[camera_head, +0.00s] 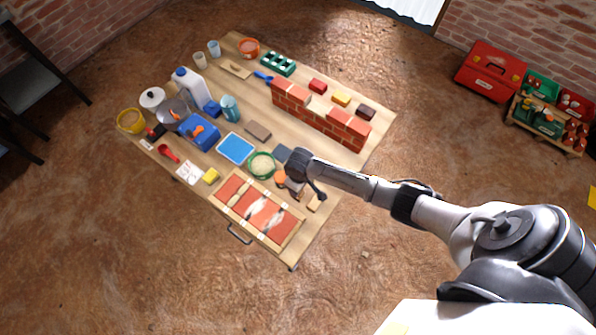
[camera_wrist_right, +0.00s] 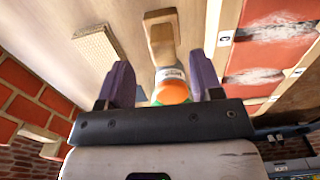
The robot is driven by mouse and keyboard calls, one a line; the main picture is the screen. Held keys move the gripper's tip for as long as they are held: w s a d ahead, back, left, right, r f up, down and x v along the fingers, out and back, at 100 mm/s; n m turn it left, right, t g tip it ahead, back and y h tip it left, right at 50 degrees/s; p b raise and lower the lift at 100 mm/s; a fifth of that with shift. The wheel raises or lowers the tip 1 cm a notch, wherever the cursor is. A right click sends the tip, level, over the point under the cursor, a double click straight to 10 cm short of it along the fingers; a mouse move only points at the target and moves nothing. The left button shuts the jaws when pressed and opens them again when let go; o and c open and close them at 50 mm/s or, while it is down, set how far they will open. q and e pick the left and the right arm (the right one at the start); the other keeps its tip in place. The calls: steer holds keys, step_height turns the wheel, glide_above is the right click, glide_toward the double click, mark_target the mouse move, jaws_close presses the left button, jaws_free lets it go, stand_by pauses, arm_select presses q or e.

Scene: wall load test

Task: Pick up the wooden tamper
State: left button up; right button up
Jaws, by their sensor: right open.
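The wooden tamper (camera_wrist_right: 160,42) appears to be the tan wooden piece with a paler end at the top middle of the right wrist view. A small wooden piece, likely the same, shows in the head view (camera_head: 315,203) near the table's right edge. My right gripper (camera_wrist_right: 161,75) is open, its two purple fingers apart and pointing towards the wooden piece. Nothing is clearly gripped. In the head view the right gripper (camera_head: 298,172) is over the table beside the brick tray, covering part of the tabletop. My left gripper is out of view.
An orange rounded item with a pale collar (camera_wrist_right: 172,88) shows between the fingers; its contact is unclear. A ribbed tan block (camera_wrist_right: 97,46) lies left. The brick tray (camera_head: 297,232) and brick wall (camera_head: 318,113) flank the gripper. A green-rimmed bowl (camera_head: 262,164) is close.

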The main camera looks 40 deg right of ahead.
steer(key=f, duration=0.1)
steer(key=f+b, duration=0.1)
steer(key=f, duration=0.2)
steer(key=shift+w+a+f+b, duration=0.15)
steer(key=shift+a+b, duration=0.1)
steer(key=shift+b, duration=0.15)
steer(key=shift+f, duration=0.6)
steer(key=shift+c, duration=0.3)
steer(key=c, duration=0.9)
